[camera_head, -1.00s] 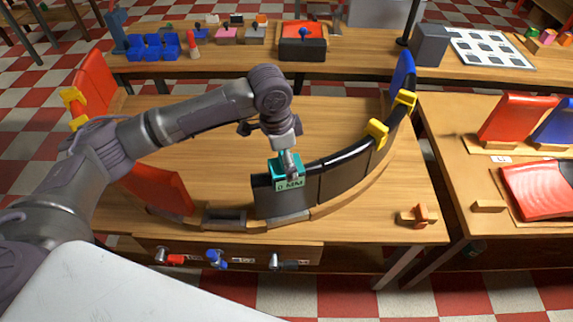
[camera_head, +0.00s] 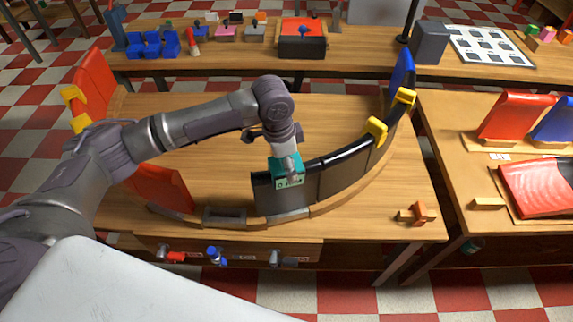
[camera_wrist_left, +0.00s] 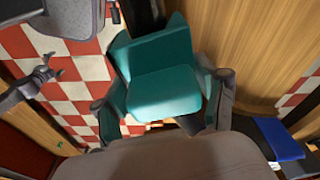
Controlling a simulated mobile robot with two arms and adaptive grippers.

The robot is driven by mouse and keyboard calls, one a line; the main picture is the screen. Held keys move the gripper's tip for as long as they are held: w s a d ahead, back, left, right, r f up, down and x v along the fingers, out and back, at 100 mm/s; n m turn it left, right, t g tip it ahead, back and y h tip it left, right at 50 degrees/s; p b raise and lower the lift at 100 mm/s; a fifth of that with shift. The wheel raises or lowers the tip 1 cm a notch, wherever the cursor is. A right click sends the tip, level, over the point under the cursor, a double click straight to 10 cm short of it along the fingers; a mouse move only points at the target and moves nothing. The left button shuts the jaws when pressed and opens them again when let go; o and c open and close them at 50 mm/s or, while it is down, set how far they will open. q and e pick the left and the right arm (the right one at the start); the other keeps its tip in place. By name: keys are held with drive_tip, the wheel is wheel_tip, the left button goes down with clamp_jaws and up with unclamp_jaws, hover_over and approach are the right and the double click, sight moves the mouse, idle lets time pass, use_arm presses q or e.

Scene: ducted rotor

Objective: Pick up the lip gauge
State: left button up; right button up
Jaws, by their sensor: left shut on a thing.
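The lip gauge is a teal block (camera_head: 288,171) with a pale label on its front face. In the head view it is at the top edge of the dark curved panel (camera_head: 290,199); I cannot tell whether it still touches the panel. My left gripper (camera_head: 288,160) comes down from above and is shut on it. In the left wrist view the teal gauge (camera_wrist_left: 165,85) lies between the two fingers of my left gripper (camera_wrist_left: 165,105). A grey claw, seemingly my right gripper (camera_wrist_left: 50,72), shows at the left there, its fingers apart and empty.
Yellow clamps (camera_head: 376,131) grip the panels at the right of the wooden ring. A red panel (camera_head: 165,188) stands left of an empty grey slot (camera_head: 224,214). An orange-brown piece (camera_head: 419,212) lies near the table's right corner. The table inside the ring is clear.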

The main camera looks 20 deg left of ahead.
use_arm(q)
drive_tip(key=shift+r, duration=0.15)
drive_tip(key=shift+r, duration=0.25)
drive_tip(key=r, duration=0.1)
drive_tip(key=r+b, duration=0.1)
drive_tip(key=r, duration=0.1)
drive_tip(key=shift+d+r, duration=0.25)
drive_tip(key=s+d+r+p, duration=0.4)
drive_tip(key=s+d+r, duration=0.1)
drive_tip(key=d+r, duration=0.4)
wheel_tip(320, 180, up, 3)
drive_tip(key=shift+s+d+f, duration=0.1)
drive_tip(key=shift+s+d, duration=0.15)
drive_tip(key=shift+d, duration=0.15)
